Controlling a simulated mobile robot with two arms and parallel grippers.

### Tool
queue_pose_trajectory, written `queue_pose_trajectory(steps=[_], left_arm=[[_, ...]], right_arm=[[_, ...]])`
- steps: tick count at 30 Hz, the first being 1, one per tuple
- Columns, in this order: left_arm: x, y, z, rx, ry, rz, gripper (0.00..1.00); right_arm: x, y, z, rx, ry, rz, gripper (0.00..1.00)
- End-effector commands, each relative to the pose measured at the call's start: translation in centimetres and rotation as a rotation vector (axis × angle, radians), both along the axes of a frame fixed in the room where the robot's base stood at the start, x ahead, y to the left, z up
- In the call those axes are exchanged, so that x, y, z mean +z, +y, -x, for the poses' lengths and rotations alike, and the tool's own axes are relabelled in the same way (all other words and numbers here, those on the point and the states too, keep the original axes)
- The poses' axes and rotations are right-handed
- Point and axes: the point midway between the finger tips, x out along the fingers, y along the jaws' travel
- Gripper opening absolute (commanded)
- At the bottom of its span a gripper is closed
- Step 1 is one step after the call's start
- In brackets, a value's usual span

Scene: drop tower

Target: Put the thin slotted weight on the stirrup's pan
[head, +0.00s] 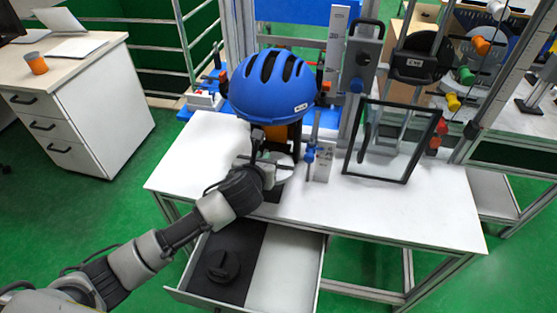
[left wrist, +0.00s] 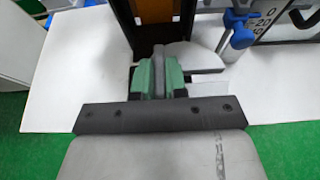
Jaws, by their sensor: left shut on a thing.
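My left gripper (head: 264,165) is shut, at the table's middle, just below the blue helmet. A thin pale disc (head: 284,168), which looks like the slotted weight, shows at the jaw tips. It also shows in the left wrist view (left wrist: 188,56), flat and just beyond the jaws, partly hidden by them. I cannot make out its slot clearly. The stirrup's pan cannot be told apart from the pale shapes here. My right gripper is not in view.
The blue helmet (head: 272,86) is close above and behind the gripper. A blue-clamped post (head: 310,153) stands to its right, then a black frame (head: 408,144). The white table (head: 440,205) is clear at front right. An open drawer (head: 285,272) holds a black item (head: 222,266).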

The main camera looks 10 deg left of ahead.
Motion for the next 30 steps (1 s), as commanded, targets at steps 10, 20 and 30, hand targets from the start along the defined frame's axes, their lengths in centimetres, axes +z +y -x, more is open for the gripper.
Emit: queue_pose_trajectory(steps=[10, 20, 30], left_arm=[[-2.0, 3.7, -1.1, -0.002, -0.008, 0.003, 0.0], [-5.3, 3.7, -1.1, -0.002, -0.004, 0.006, 0.0], [-6.1, 3.7, -1.1, -0.003, -0.007, 0.004, 0.0]], right_arm=[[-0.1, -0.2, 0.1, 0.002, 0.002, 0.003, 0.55], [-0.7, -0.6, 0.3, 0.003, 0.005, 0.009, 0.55], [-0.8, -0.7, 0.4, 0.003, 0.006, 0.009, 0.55]])
